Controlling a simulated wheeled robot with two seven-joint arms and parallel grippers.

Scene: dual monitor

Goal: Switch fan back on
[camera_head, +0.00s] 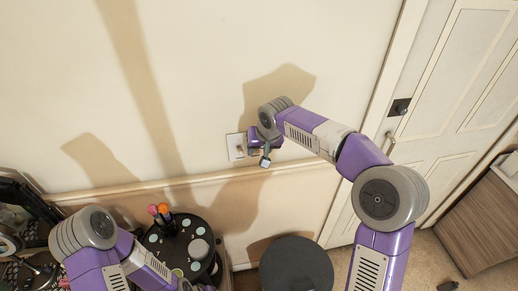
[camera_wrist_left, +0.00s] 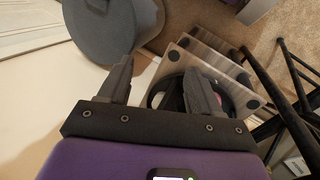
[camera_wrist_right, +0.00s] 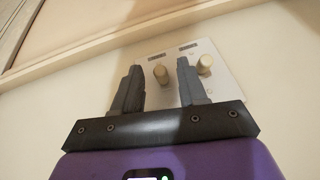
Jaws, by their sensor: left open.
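A white wall plate (camera_head: 236,147) is on the wall above the trim. In the right wrist view the plate (camera_wrist_right: 229,88) carries two beige knobs, a left knob (camera_wrist_right: 160,73) and a right knob (camera_wrist_right: 205,65). My right gripper (camera_wrist_right: 160,75) is open, its fingers pointing toward the plate. The left knob appears between the fingertips and the right knob beyond the right finger; contact cannot be told. In the head view my right gripper is just right of the plate. My left gripper (camera_wrist_left: 158,70) is open and empty, low and away from the plate. I cannot identify a fan.
A black round stand (camera_head: 152,240) with coloured items is at lower left, near my left arm. A dark grey round container (camera_head: 296,266) stands below the plate. A white door (camera_head: 462,75) and a wooden cabinet (camera_head: 478,225) are at right. The upper wall is clear.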

